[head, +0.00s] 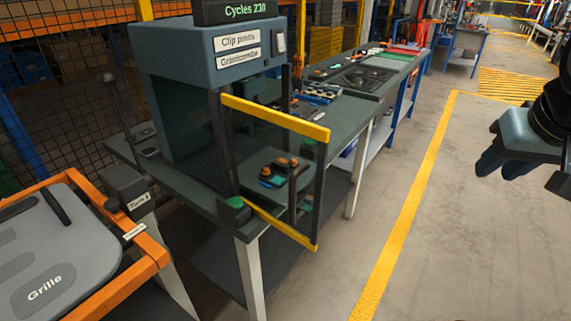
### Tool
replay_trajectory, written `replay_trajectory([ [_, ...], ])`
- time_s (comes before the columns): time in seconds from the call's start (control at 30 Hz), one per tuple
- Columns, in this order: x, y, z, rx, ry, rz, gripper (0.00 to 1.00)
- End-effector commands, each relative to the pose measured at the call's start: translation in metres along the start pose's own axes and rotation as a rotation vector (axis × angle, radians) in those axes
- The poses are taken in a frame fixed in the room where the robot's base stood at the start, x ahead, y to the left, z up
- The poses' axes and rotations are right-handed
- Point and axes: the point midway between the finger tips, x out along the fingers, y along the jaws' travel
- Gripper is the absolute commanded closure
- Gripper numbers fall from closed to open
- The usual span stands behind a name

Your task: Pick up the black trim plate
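I cannot pick out the black trim plate for certain. A long dark strip (56,203) lies on the grey door panel (75,250) at the lower left. A black flat piece with dark shapes on it (366,79) lies farther back on the bench. Either is too unclear to name as the trim plate. My gripper (496,168) hangs at the right edge over the open floor, well away from the benches.
A clip press (205,55) stands on the dark bench (185,195). Its yellow-edged guard (275,118) juts out toward the aisle. An orange frame (145,262) carries the grey panel. The floor right of the yellow line (409,215) is clear.

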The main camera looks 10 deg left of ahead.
Motion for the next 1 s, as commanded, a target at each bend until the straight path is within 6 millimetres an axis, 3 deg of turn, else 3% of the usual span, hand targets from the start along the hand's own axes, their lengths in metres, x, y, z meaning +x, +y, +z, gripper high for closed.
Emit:
replay_trajectory([
  [0.27, 0.008, 0.002, -0.011, -0.016, 0.016, 0.018, 0.66],
  [0.4, 0.031, 0.009, -0.040, -0.072, 0.069, 0.064, 0.66],
  [0.57, 0.068, 0.003, -0.085, -0.183, 0.167, 0.105, 0.66],
  [0.77, 0.117, -0.022, -0.132, -0.347, 0.291, 0.086, 0.66],
  [1.0, 0.176, -0.079, -0.164, -0.544, 0.429, -0.048, 0.66],
])
